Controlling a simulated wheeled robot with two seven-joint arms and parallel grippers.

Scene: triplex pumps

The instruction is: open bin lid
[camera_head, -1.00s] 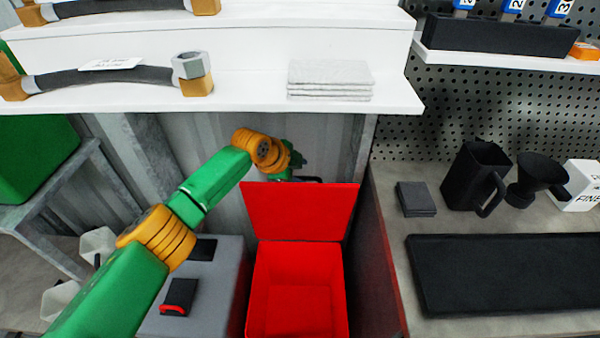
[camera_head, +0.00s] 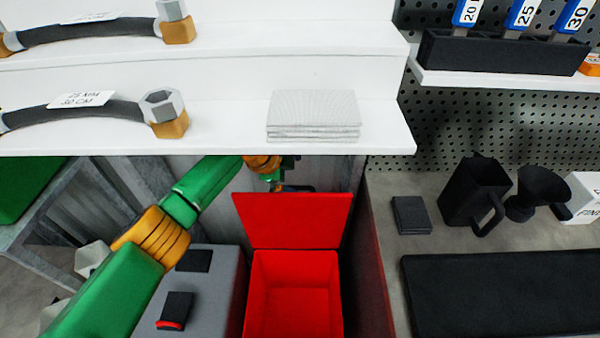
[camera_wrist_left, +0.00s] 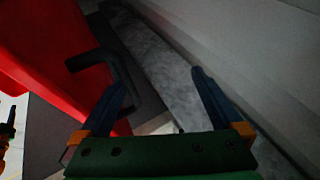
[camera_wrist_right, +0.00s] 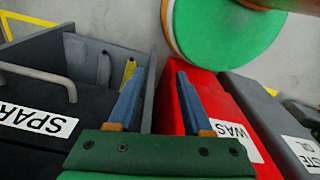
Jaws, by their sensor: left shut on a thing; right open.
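The red bin (camera_head: 293,255) stands below the white shelf, and its inside shows. Its red lid (camera_head: 292,220) is raised at the back, nearly upright. My left gripper (camera_head: 290,178) is behind the lid's upper edge, partly hidden by the lid and shelf.
The white shelf (camera_head: 215,140) overhangs the lid and my left arm. A grey bin (camera_head: 215,270) stands left of the red bin. A dark bin (camera_wrist_right: 50,145) labelled "SPAR" is left of my right gripper. A bench (camera_head: 385,205) with a black jug (camera_head: 472,195) is at right.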

